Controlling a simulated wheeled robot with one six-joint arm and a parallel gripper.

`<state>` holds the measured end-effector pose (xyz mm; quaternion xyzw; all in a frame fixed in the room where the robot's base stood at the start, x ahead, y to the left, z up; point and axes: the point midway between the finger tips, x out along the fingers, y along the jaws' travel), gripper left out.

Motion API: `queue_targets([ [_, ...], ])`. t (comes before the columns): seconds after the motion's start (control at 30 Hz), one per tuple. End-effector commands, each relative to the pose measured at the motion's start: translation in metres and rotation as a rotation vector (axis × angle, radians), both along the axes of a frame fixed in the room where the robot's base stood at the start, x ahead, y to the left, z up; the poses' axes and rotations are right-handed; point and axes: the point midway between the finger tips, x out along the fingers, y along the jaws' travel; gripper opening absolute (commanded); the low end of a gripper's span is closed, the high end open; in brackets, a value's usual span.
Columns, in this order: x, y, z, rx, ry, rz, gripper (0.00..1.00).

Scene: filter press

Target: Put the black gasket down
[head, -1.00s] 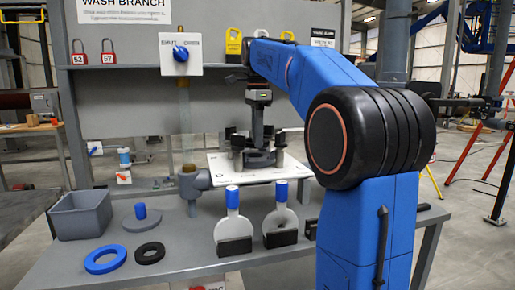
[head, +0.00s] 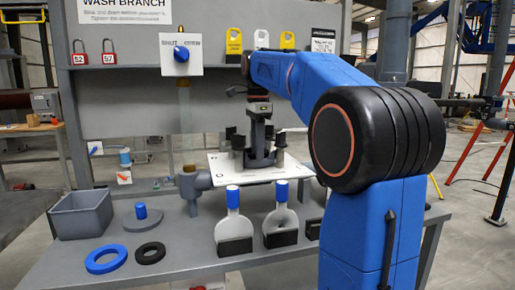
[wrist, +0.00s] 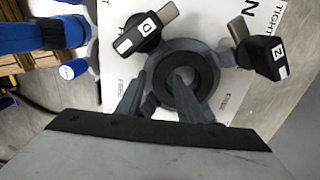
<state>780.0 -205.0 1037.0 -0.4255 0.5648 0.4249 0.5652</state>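A black gasket ring (wrist: 154,92) sits on the grey round flange of the fitting in the wrist view. My gripper (wrist: 160,76) reaches over its near left part, one finger beside the ring and one over its hole. A gap shows between the fingers, so they look open; contact with the ring is unclear. In the head view my gripper (head: 263,150) is low over the white plate (head: 228,170), and the ring there is hidden behind it. Another black ring (head: 150,253) lies flat on the bench, to the right of a blue ring (head: 105,258).
Black-knobbed clamps (wrist: 145,33) and (wrist: 262,56) stand around the flange, close to my fingers. Two blue-handled grey paddles (head: 233,232) and (head: 281,225) stand in front of the plate. A grey bin (head: 80,214) and blue-knobbed disc (head: 142,216) are at left. The bench's front left is partly clear.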

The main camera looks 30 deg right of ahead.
Motion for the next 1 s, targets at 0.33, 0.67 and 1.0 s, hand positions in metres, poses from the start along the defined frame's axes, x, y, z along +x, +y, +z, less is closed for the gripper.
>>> queue_targets([
  [0.33,0.001,0.000,0.031,-0.001,-0.002,0.000,0.34],
  [0.67,0.001,0.000,0.092,-0.001,-0.002,0.000,0.34],
  [1.0,0.000,0.000,0.121,0.000,-0.001,0.000,0.34],
])
